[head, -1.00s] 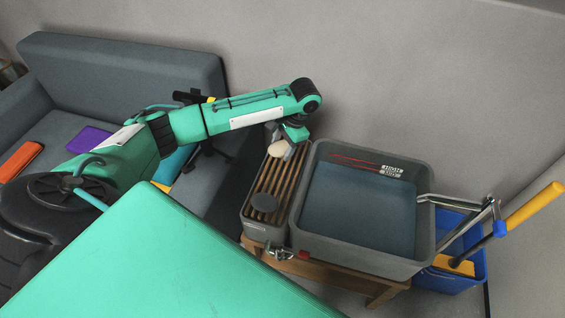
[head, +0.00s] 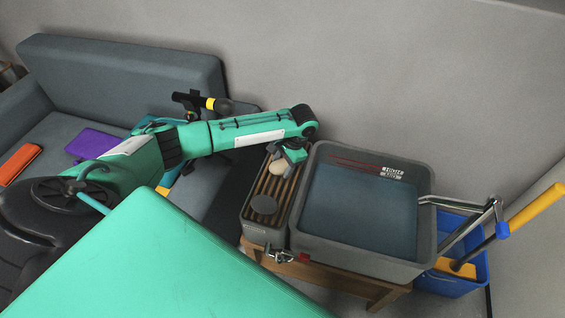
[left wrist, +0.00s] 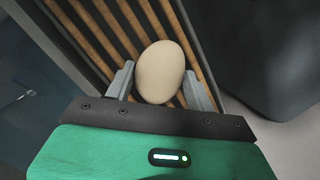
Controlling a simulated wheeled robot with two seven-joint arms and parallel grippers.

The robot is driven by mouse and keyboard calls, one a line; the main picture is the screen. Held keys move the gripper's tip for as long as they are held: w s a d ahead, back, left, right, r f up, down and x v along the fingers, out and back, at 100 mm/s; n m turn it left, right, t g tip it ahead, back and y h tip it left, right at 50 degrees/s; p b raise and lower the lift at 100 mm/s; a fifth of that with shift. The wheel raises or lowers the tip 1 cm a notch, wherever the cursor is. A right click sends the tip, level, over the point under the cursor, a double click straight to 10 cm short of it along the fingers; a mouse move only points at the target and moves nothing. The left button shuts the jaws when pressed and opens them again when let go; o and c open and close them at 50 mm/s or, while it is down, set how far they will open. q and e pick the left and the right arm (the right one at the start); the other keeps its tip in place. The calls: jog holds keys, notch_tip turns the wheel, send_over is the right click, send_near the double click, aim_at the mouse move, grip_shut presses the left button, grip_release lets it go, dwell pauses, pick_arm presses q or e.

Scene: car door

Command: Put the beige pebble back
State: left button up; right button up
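The beige pebble (head: 277,168) is an egg-shaped stone at the far part of a slatted wooden rack (head: 272,186) in a grey tray. In the left wrist view the pebble (left wrist: 160,72) sits between the two grey fingers of my left gripper (left wrist: 160,84), which appear to press on its sides. In the head view my left gripper (head: 287,160) points down over the rack. The pebble is at or just above the slats; I cannot tell whether it touches them. My right gripper is not in view.
A blue bucket (head: 476,270) is further right, a grey sofa (head: 120,75) at the left.

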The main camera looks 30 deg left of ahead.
pick_arm(q)
jog(key=o, duration=0.4)
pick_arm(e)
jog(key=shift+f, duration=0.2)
pick_arm(q)
jog(key=shift+d+r, duration=0.1)
jog(key=shift+r, duration=0.3)
jog(key=p+v, duration=0.1)
jog(key=v, duration=1)
jog(key=shift+r, duration=0.25)
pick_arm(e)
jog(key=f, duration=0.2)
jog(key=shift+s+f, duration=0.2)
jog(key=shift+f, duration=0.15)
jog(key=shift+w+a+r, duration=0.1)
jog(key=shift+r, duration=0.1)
